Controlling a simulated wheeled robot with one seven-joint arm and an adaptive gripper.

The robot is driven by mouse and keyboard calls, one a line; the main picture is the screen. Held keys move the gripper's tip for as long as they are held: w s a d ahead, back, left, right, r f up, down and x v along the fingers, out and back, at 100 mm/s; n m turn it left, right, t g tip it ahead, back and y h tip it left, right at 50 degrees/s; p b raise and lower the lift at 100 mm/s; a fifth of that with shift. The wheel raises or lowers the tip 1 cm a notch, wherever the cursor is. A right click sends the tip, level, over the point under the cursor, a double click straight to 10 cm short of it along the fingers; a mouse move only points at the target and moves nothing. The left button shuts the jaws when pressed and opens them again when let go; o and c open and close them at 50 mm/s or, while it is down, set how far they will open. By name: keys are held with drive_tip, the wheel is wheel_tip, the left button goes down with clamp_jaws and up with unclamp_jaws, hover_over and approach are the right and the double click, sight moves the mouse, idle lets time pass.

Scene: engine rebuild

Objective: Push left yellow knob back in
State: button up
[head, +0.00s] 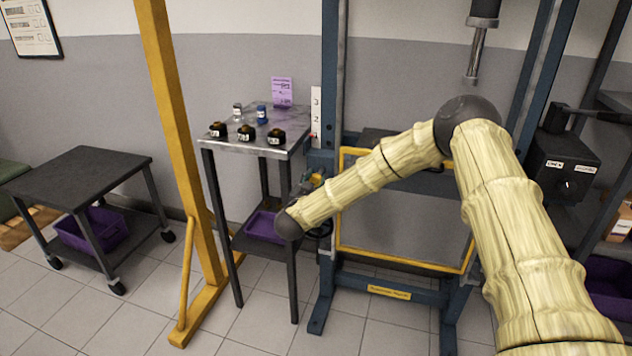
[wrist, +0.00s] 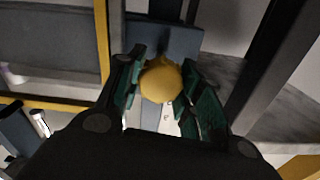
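A round yellow knob (wrist: 161,82) shows in the wrist view, between the two green-padded fingers of my gripper (wrist: 163,90). A finger lies close along each side of the knob. I cannot tell whether both fingers touch it or a small gap is left. In the head view my gripper (head: 311,184) is beside the blue press frame's left post, below the small table's top, and is partly hidden behind my arm. A small yellow-orange spot shows there, too small to identify surely. I cannot make out a second knob.
The blue press frame (head: 327,270) with a yellow-edged guard (head: 400,262) stands close to my arm. A metal table (head: 240,147) with several dark-capped items is just left of my gripper. A yellow post (head: 172,110) and dark cart (head: 80,172) stand farther left.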

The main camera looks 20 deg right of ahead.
clamp_jaws()
drive_tip(key=shift+x, duration=1.5)
drive_tip(key=o, duration=0.8)
unclamp_jaws()
drive_tip(key=shift+c, duration=0.2)
drive_tip(key=shift+s, duration=0.1)
drive_tip(key=v, duration=1.4)
drive_tip(key=s+a+f+n+g+y+p, duration=0.1)
drive_tip(key=s+a+f+n+y, duration=0.2)
drive_tip(key=s+f, duration=0.5)
drive_tip(key=s+a+f+n+g+y+p, duration=0.2)
drive_tip(key=s+f+y, duration=0.3)
drive_tip(key=f, duration=0.7)
drive_tip(key=s+a+n, duration=0.1)
drive_tip(key=s, duration=0.1)
drive_tip(key=shift+s+y+p, duration=0.3)
drive_tip(key=shift+s+y, duration=0.1)
